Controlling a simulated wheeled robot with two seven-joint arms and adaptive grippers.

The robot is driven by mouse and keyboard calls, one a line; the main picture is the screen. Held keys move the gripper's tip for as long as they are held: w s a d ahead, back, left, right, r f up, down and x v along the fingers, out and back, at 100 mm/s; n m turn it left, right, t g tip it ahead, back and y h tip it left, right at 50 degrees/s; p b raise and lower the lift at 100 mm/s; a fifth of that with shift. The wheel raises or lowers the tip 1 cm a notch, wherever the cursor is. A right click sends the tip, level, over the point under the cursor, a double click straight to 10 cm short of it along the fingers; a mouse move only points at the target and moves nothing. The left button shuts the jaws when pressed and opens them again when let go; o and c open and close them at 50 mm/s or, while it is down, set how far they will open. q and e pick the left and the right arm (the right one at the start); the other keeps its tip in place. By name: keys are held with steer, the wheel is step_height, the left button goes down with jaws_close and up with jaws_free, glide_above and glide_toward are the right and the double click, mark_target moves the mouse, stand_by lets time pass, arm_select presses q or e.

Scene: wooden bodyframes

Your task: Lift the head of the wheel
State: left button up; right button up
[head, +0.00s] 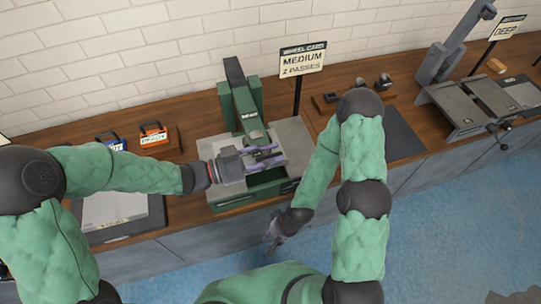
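The green wheel machine (225,100) stands on the wooden bench against the wall, with its green head arm (246,112) slanting down toward the front over a grey plate (292,137). My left gripper (268,157) reaches in from the left, just in front of the head's lower end. Its two purple-tinted fingers are apart, and I see nothing held between them. I cannot tell whether it touches the head. My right gripper (273,237) hangs low, in front of the bench edge and away from the machine. Its fingers are too small and dark to read.
A sign reading "MEDIUM 2 PASSES" (303,59) stands on a post right of the head. Blue (110,141) and orange (153,133) items sit to the left. Another grey machine (470,105) stands at the right. Blue floor (440,220) is open in front.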

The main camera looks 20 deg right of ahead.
arm_select(q)
jaws_close()
steer(key=shift+r, duration=0.15)
